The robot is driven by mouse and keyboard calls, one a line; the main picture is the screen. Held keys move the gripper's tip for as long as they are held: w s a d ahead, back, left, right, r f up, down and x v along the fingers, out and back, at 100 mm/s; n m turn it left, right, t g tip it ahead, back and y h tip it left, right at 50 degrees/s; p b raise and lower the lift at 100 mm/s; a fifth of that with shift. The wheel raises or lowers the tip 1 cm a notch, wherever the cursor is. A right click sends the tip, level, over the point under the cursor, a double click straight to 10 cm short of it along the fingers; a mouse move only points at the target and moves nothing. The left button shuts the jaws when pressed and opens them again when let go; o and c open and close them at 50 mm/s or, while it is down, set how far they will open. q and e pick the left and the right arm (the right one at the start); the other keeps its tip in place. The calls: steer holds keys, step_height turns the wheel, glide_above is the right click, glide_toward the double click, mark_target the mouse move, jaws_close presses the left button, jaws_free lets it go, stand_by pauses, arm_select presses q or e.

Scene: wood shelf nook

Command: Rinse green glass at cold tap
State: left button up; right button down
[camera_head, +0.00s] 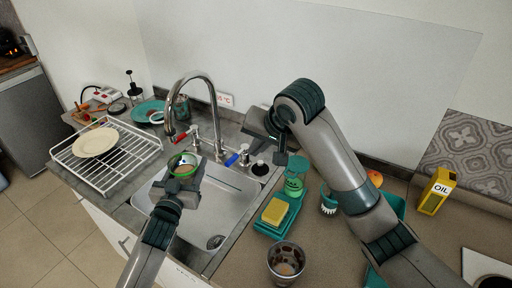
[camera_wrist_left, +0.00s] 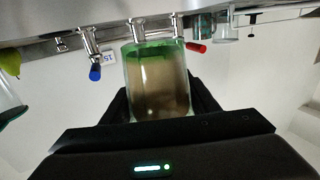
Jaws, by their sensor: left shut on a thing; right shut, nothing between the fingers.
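The green glass (camera_head: 184,163) is held over the sink, just below the faucet's spout end in the head view. My left gripper (camera_head: 181,181) is shut on it. In the left wrist view the glass (camera_wrist_left: 158,85) is clear with a green band and sits between the two dark fingers. The cold tap has a blue lever (camera_head: 237,159), also seen in the left wrist view (camera_wrist_left: 95,73). My right gripper (camera_head: 281,160) is shut and empty, to the right of the blue lever and apart from it. I make out no water stream.
The faucet (camera_head: 210,92) arches over the sink (camera_head: 225,200); a red-lever tap (camera_head: 184,137) is on its left. A dish rack (camera_head: 105,158) with a plate stands left. A yellow sponge (camera_head: 275,211), green soap bottle (camera_head: 293,187) and tumbler (camera_head: 286,262) stand right of the sink.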

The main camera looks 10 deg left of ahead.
arm_select(q)
steer(key=shift+s+d+f+p, duration=0.1)
steer(key=shift+s+d+p, duration=0.35)
steer(key=shift+s+d, duration=1)
steer(key=shift+w, duration=0.1)
stand_by(0.8)
steer(key=shift+s+d+r+p, duration=0.25)
steer(key=shift+d+r+p, duration=0.1)
steer(key=shift+r+p, duration=0.25)
steer(key=s+d+r+p, duration=0.3)
steer(key=shift+w, duration=0.1)
steer(key=shift+f, duration=0.1)
stand_by(1.1)
